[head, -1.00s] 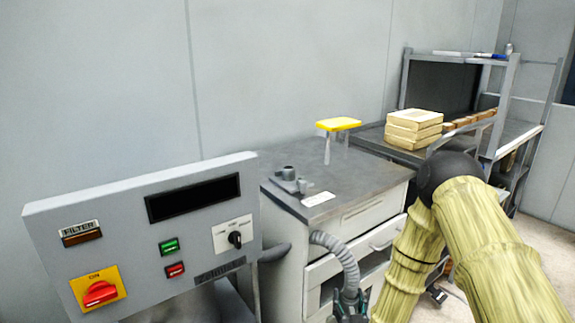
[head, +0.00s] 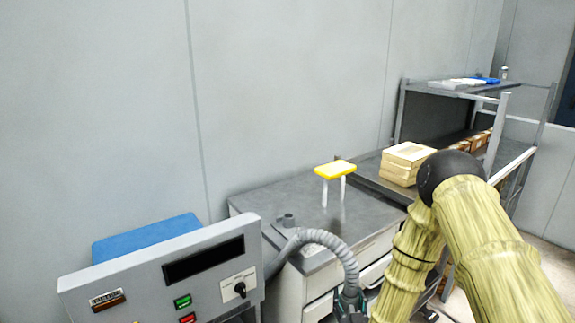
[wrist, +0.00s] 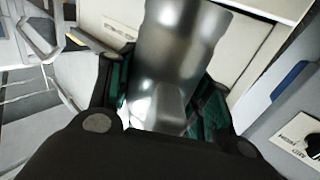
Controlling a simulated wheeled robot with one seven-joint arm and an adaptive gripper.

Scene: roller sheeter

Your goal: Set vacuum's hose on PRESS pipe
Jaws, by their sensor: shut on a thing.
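The vacuum's hose (head: 325,241) is grey and ribbed. It arches from behind the control panel, over the near edge of the cabinet top, down to my gripper (head: 350,301). My gripper is shut on the hose's end, a smooth grey metallic cylinder in the wrist view (wrist: 178,45), between the green-padded fingers (wrist: 160,92). A small grey fitting with a pipe stub (head: 288,220) stands on the cabinet top, left of and beyond my gripper. The hose partly hides it. No PRESS lettering is readable, so I cannot tell which pipe is PRESS.
The control panel (head: 210,285) stands left of the hose. The grey cabinet top (head: 275,194) also bears a yellow-topped stand (head: 335,170). Stacked boxes (head: 406,163) lie on a rack to the right. The middle of the cabinet top is clear.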

